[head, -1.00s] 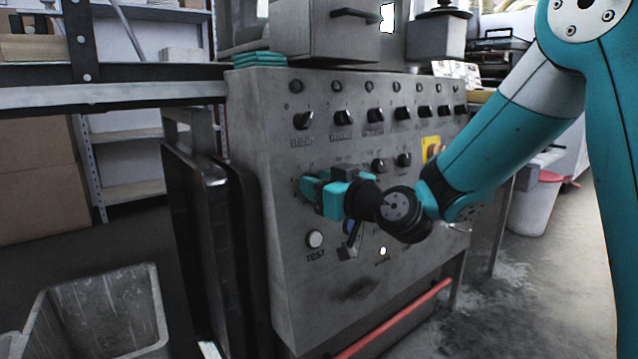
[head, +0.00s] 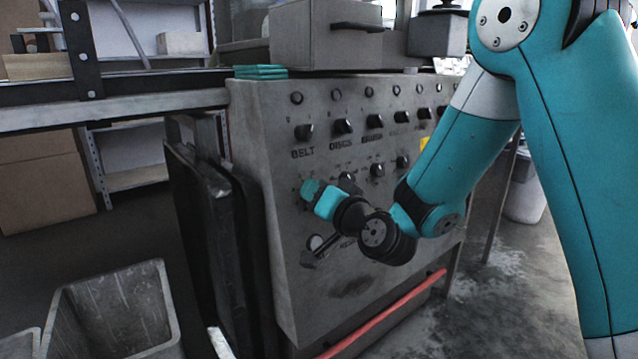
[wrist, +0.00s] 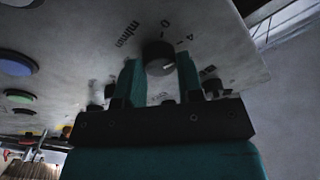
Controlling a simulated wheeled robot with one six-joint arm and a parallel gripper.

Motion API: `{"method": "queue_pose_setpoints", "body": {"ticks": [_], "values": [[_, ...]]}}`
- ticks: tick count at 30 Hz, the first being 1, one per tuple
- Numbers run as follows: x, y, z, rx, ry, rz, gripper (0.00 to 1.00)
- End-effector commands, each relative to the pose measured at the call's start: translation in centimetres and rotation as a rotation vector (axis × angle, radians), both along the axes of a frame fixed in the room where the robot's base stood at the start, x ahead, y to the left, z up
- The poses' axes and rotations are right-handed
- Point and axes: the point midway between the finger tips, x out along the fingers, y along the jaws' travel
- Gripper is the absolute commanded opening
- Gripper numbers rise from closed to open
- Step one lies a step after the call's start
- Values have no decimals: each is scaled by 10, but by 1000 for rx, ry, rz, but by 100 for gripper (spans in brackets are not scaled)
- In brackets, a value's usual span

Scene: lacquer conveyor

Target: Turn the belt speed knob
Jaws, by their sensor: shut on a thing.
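My gripper (head: 309,192) reaches the lower left part of the grey control panel (head: 330,290). In the wrist view my gripper (wrist: 159,66) has one teal finger on each side of a round black knob (wrist: 158,58) and is shut on it. The knob has a pale pointer mark. A dial scale with numbers and "m/min" is printed around it. In the head view my gripper hides this knob.
A row of black knobs, the first a BELT knob (head: 303,132), runs above my gripper. A pale TEST button (head: 317,242) sits below it. A red bar (head: 385,312) crosses low on the panel. A grey bin (head: 110,310) stands at the lower left.

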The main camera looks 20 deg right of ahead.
Motion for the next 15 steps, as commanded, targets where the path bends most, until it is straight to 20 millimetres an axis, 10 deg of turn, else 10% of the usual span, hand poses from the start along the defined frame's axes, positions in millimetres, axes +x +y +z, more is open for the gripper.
{"method": "queue_pose_setpoints", "body": {"ticks": [15], "values": [[1,0,1,59,14,-14,10]]}}
